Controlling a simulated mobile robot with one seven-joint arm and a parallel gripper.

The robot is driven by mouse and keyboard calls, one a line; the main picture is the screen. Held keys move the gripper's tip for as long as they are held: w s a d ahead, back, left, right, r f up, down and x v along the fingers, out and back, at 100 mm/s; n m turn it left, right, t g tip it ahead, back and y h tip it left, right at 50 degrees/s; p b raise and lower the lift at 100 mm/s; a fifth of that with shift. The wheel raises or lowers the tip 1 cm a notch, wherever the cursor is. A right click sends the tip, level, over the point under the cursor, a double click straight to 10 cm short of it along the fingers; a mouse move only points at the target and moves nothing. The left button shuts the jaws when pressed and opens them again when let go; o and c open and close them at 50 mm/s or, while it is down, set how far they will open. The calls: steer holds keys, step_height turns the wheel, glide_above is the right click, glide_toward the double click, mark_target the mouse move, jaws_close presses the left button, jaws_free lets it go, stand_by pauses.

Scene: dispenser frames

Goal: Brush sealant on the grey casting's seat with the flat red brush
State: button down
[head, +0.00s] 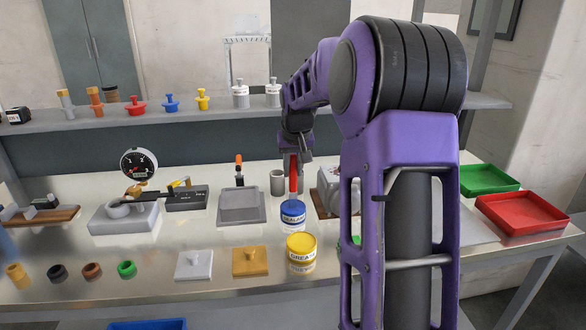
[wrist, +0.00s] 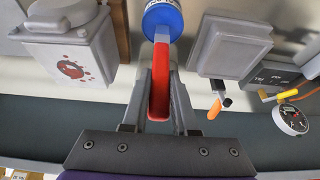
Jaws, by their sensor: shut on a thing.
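My gripper (head: 298,150) is shut on the red handle of the flat brush (head: 293,178). In the wrist view the jaws (wrist: 158,118) clasp the red handle (wrist: 160,80), and a grey ferrule shows beyond it. The brush hangs upright at the blue sealant pot (head: 292,214), which also shows in the wrist view (wrist: 162,20). The bristles are hidden, and I cannot tell whether they are in the pot or just above. What looks like the grey casting (head: 328,192) stands right of the pot, partly behind my arm. The wrist view shows it as a boxy body (wrist: 62,50) with a red-brown patch.
A grey square block (head: 241,206) stands left of the pot, with an orange-handled tool behind it. A yellow grease pot (head: 301,246) stands in front. A metal cup (head: 277,183) is behind. A dial gauge (head: 138,163) is left; green (head: 487,179) and red (head: 520,213) trays are right.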

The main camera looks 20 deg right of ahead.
steer(key=shift+r+p, duration=2.85)
steer(key=shift+r, duration=0.7)
steer(key=shift+f, duration=0.1)
